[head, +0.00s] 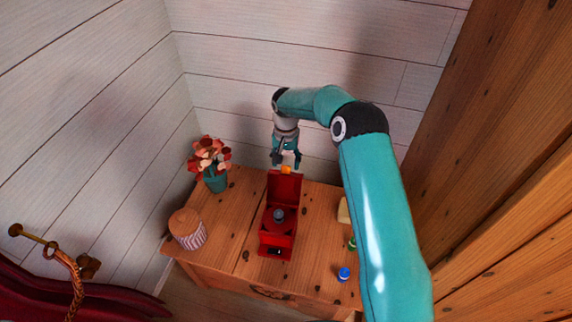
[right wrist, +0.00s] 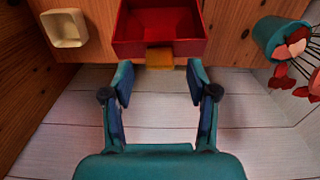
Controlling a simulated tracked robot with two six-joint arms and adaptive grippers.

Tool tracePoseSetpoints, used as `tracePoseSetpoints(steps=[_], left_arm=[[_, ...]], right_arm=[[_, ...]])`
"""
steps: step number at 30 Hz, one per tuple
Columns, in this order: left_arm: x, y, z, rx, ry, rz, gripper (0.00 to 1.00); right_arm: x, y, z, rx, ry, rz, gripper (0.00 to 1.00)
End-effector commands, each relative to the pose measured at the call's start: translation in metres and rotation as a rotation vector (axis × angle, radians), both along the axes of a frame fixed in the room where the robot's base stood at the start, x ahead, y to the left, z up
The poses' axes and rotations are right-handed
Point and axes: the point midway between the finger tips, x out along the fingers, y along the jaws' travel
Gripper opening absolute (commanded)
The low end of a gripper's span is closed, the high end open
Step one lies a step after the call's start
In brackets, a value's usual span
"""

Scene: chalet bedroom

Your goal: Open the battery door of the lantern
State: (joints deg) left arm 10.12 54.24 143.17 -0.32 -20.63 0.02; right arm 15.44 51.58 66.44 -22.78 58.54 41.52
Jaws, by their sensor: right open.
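The red lantern (head: 277,243) sits on the wooden cabinet top, with a dark round knob on its middle. At its far end a red panel (head: 284,187) stands up, with an orange tab (head: 286,170) at its top edge. My right gripper (head: 286,162) is above and behind that tab, jaws open and empty. In the right wrist view the orange tab (right wrist: 160,57) lies between and slightly beyond the open fingertips (right wrist: 160,71), touching neither. The red part (right wrist: 158,28) there looks like a hollow, walled tray. My left gripper is not in view.
A cream dish (right wrist: 64,28), green item (head: 352,243) and blue-capped item (head: 344,274) lie right. Plank walls are close behind; a wooden post rises right.

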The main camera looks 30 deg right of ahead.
Motion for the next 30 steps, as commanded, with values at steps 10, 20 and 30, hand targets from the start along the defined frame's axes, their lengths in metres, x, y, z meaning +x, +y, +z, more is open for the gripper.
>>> tracePoseSetpoints(steps=[10,20,30], left_arm=[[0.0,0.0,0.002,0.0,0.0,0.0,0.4],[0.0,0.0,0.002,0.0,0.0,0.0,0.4],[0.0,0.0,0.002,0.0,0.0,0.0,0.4]], right_arm=[[0.0,0.0,-0.024,-0.001,0.001,0.001,0.58],[0.001,0.0,-0.023,0.0,0.0,0.002,0.38],[0.001,0.001,-0.023,0.0,0.0,0.002,0.0]])
